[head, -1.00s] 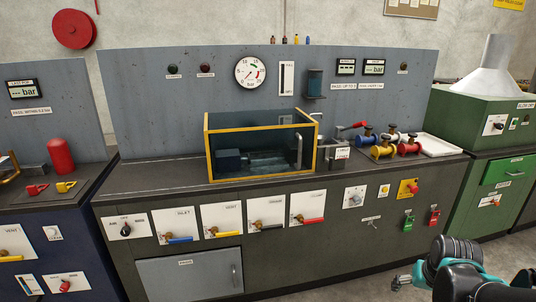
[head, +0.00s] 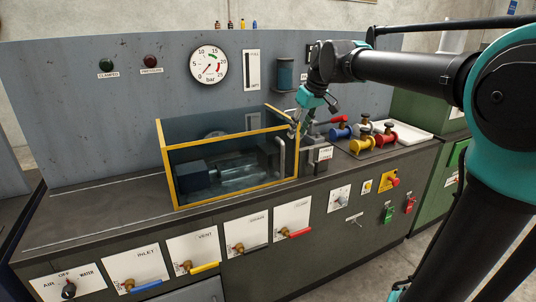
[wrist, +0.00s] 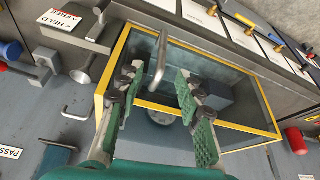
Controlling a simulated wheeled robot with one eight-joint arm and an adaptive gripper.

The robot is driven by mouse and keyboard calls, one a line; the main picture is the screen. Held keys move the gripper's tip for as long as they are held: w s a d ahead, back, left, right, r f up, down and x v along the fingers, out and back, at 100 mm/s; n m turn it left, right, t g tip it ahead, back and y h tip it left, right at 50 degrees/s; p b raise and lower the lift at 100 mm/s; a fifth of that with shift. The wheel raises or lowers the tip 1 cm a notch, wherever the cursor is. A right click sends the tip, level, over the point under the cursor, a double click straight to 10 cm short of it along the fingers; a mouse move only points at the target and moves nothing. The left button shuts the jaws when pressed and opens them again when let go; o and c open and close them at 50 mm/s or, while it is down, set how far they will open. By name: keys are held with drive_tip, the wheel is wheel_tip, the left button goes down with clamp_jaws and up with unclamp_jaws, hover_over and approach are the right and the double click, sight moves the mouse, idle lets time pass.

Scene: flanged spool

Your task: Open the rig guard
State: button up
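The rig guard (head: 235,190) is a clear box with a yellow frame, standing closed around the rig on the bench. It fills the middle of the wrist view (wrist: 222,68). Its grey bar handle (head: 282,155) stands at the right end of the front panel. My gripper (head: 298,122) is above the guard's right end, near the top of the handle. In the wrist view my gripper (wrist: 157,80) is open, its two green fingers apart. The handle (wrist: 159,60) shows between and just beyond the fingertips; I cannot tell whether they touch it. Nothing is held.
Red, yellow and blue valve fittings (head: 365,140) and a white tray (head: 405,133) lie to the right. A small labelled block (head: 318,155) stands close beside the guard. A gauge panel (head: 130,110) rises behind. The bench left of the guard (head: 90,215) is clear.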

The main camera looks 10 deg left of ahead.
drive_tip(key=x, duration=0.5)
drive_tip(key=a+x, duration=0.1)
drive_tip(key=x, duration=0.5)
drive_tip(key=w+a+x, duration=0.1)
drive_tip(key=x, duration=0.5)
drive_tip(key=shift+r, duration=0.45)
clamp_jaws()
drive_tip(key=shift+s, duration=0.1)
